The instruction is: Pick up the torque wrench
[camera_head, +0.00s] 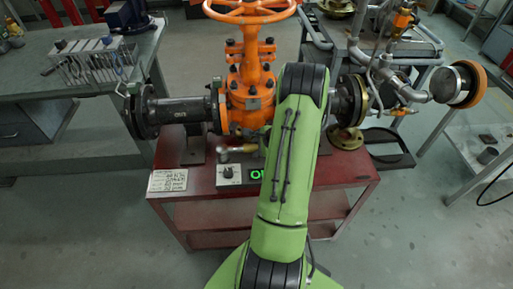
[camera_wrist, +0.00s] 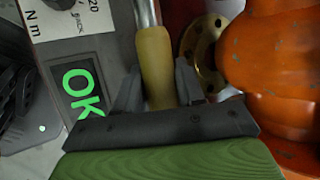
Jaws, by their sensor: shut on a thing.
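The torque wrench (camera_wrist: 155,50) shows in the wrist view as a tan-yellow handle with a metal shaft running out of the top of the picture. My gripper (camera_wrist: 157,88) has its two dark fingers on either side of the handle, shut on it. In the head view, a short tan handle end (camera_head: 248,148) shows beside my green arm, on the red cart in front of the orange gate valve (camera_head: 250,85). The gripper itself and most of the wrench are hidden by my arm there.
A torque display (camera_head: 240,174) reading "OK" in green sits at the red cart's (camera_head: 215,205) front edge, beside a label card (camera_head: 167,181). It is close left of the wrench in the wrist view. A brass flange (camera_wrist: 203,50) and the orange valve body (camera_wrist: 275,60) are close right.

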